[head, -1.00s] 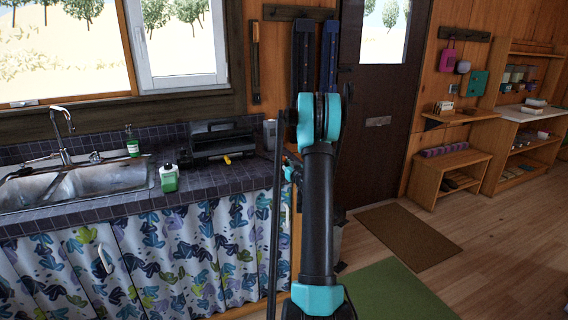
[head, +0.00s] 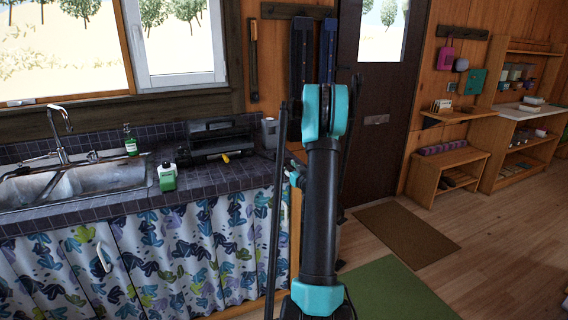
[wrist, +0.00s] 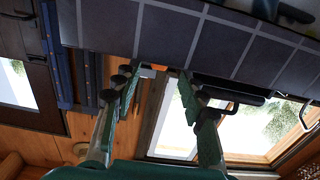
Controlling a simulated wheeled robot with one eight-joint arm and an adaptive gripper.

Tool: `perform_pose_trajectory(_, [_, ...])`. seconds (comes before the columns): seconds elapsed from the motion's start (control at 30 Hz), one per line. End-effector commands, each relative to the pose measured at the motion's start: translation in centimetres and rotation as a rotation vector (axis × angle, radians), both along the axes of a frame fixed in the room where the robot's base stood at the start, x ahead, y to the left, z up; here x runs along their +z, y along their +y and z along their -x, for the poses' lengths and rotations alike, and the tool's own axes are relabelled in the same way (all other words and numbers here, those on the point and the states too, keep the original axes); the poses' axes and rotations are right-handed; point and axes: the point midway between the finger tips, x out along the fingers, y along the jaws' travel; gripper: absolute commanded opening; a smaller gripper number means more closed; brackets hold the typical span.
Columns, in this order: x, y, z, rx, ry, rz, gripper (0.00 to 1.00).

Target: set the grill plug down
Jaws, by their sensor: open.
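The dark grill (head: 208,142) stands on the tiled counter against the back wall. A small yellow piece (head: 226,158) shows at its front right; I cannot tell whether it is the grill plug. My gripper (wrist: 160,82) is open in the wrist view, its two green fingers apart at the counter's edge. I see nothing clearly held between them. A small orange patch between the fingertips is too small to tell. The grill's black handle (wrist: 232,96) shows right of the fingers there. In the head view my arm hides most of the gripper.
The tiled counter (head: 205,183) has a sink (head: 80,185) at left. A green bottle (head: 167,177) stands between sink and grill, and a soap bottle (head: 130,140) behind. A grey canister (head: 269,132) stands right of the grill. The floor at right is open, with mats.

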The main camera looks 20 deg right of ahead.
Motion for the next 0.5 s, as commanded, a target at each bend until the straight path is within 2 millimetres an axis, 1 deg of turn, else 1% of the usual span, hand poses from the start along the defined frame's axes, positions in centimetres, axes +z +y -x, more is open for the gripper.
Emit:
perform_pose_trajectory(0.03, [0.0, -0.1, 1.1, -0.002, 0.000, 0.000, 0.42])
perform_pose_trajectory(0.2, [0.0, -0.2, 3.8, -0.001, 0.000, 0.000, 0.42])
perform_pose_trajectory(0.33, [0.0, -0.2, 5.0, -0.001, 0.000, 0.000, 0.42])
perform_pose_trajectory(0.5, [0.0, -0.1, 5.5, 0.002, 0.001, 0.000, 0.42])
